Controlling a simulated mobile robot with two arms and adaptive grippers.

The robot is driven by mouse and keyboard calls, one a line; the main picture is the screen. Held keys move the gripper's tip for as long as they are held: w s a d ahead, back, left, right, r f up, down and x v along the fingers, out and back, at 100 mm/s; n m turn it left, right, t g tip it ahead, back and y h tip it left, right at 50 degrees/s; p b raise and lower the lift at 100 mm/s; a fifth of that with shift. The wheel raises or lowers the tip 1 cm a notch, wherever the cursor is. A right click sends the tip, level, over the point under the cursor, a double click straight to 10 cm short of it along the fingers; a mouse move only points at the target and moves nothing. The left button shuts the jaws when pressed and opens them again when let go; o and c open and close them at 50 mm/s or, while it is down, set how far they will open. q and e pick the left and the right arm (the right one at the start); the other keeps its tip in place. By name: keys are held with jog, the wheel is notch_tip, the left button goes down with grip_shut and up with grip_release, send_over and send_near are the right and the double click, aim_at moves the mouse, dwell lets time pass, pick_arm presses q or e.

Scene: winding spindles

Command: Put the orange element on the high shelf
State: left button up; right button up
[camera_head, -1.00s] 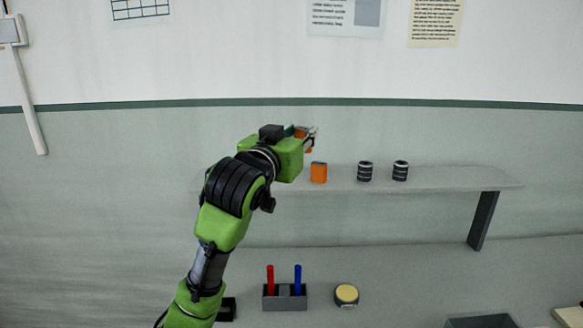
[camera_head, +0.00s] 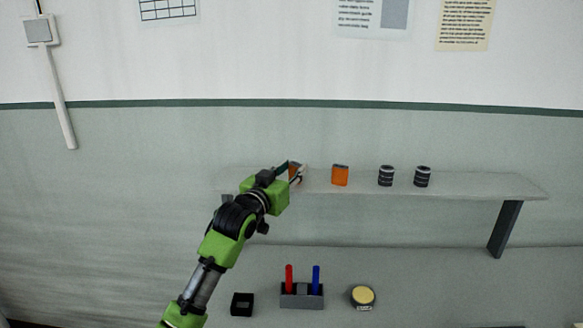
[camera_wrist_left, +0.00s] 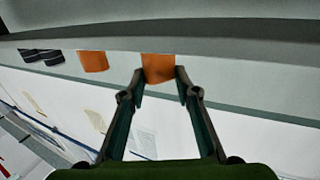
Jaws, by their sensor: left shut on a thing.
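The high shelf (camera_head: 460,184) is a long grey board on the wall. My left gripper (camera_head: 297,173) is at its left part, at about the height of the things standing there. It is shut on an orange element, mostly hidden by the fingers in the head view. In the left wrist view the held orange element (camera_wrist_left: 158,68) sits between the fingertips, against the shelf's edge in the picture; whether it touches the shelf I cannot tell. A second orange element (camera_head: 340,175) stands on the shelf to the right of my gripper, apart from it. My right gripper is not in view.
Two black ringed spindles (camera_head: 386,176) stand further right on the shelf, whose right end is bare. Below are a grey holder (camera_head: 301,296) with red and blue sticks, a yellow-topped round thing (camera_head: 362,296) and a black square block (camera_head: 242,304).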

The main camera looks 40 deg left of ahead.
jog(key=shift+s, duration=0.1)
pick_arm(q)
jog(key=shift+f, duration=0.2)
jog(key=o, duration=0.9)
jog(key=shift+o, duration=0.9)
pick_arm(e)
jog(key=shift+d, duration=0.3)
pick_arm(q)
jog(key=shift+r, duration=0.2)
jog(key=shift+s+d+f, duration=0.1)
jog(key=shift+s+f, duration=0.05)
jog(key=shift+s, duration=0.15)
jog(key=s+d+b, duration=0.1)
jog(key=s+b, duration=0.2)
jog(key=s, duration=0.8)
jog(key=shift+s+d, duration=0.2)
jog(key=shift+d, duration=0.2)
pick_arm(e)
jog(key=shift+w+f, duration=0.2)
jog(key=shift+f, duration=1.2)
